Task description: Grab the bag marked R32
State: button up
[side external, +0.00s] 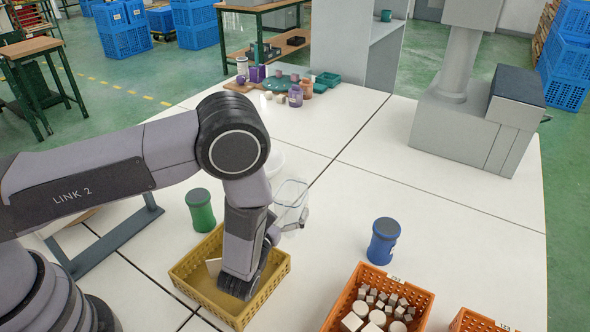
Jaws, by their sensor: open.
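My gripper (243,284) points down into the yellow crate (181,283) at the lower middle of the side view. It is open, and its fingertips are partly hidden by the gripper body. A pale flat-sided item (213,267) lies in the crate just left of my gripper; I cannot tell whether it is a bag. No R32 marking is readable anywhere. Part of the crate's inside is hidden behind my gripper.
A green canister (200,210) stands behind the crate and a clear container (291,203) behind my wrist. A blue canister (383,241) and an orange crate (421,298) of pale pieces are to the right. The table (440,205) between the blue canister and grey machine is clear.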

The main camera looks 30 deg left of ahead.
jog(key=w, duration=0.3)
jog(key=shift+w+a+f, duration=0.1)
jog(key=shift+a+f, duration=0.05)
jog(key=shift+a, duration=0.2)
jog(key=shift+c, duration=0.4)
jog(key=c, duration=0.9)
